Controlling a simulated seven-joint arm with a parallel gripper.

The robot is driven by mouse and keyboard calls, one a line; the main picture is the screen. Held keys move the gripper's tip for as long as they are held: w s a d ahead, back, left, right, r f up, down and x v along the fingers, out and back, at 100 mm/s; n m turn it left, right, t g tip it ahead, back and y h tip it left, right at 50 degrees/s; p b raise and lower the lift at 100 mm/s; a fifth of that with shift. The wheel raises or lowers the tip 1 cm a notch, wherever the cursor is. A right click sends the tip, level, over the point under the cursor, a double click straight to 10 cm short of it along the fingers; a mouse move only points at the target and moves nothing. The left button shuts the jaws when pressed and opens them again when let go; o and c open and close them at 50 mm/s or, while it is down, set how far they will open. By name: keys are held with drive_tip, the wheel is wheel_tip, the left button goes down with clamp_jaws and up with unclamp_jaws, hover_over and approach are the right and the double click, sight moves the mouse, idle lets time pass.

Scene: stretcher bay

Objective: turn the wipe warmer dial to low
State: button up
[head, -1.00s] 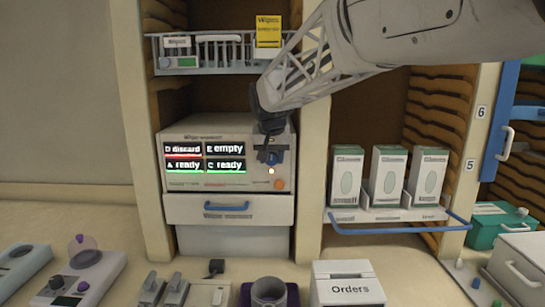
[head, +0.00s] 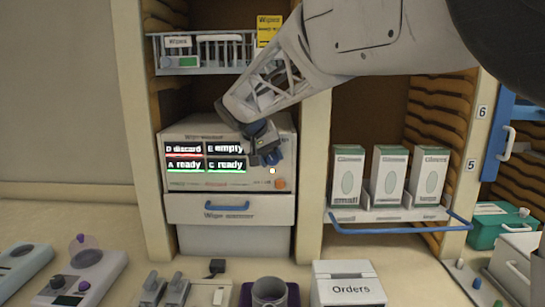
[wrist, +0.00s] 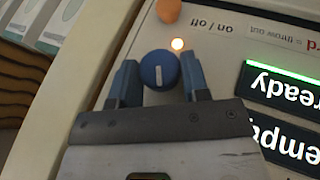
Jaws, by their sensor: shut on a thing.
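The wipe warmer (head: 240,185) is a pale box on the shelf, with a lit display on its front. Its round blue dial (wrist: 158,70) has a short white mark, upright in the wrist view. My gripper (head: 271,157) is at the right part of the front panel, tilted. In the wrist view its two blue fingers lie on either side of the dial, shut on it. The fingers hide the dial in the head view. A small lamp (wrist: 178,44) glows warm beside the dial, near an orange button (wrist: 168,10) by the on/off label.
A wire basket (head: 215,68) with a yellow wipes box (head: 268,30) hangs above the warmer. A drawer (head: 228,208) with a blue handle is below it. Glove boxes (head: 387,172) stand to the right. Several devices and a grey cup (head: 268,290) stand on the counter in front.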

drive_tip(key=shift+a+n+h, duration=0.15)
drive_tip(key=shift+n+h, duration=0.15)
drive_tip(key=shift+h, duration=0.9)
drive_tip(key=o, duration=0.9)
drive_tip(key=shift+c, duration=0.2)
drive_tip(key=v, duration=0.7)
drive_tip(key=shift+s+a+r, duration=0.15)
drive_tip(key=shift+a, duration=0.15)
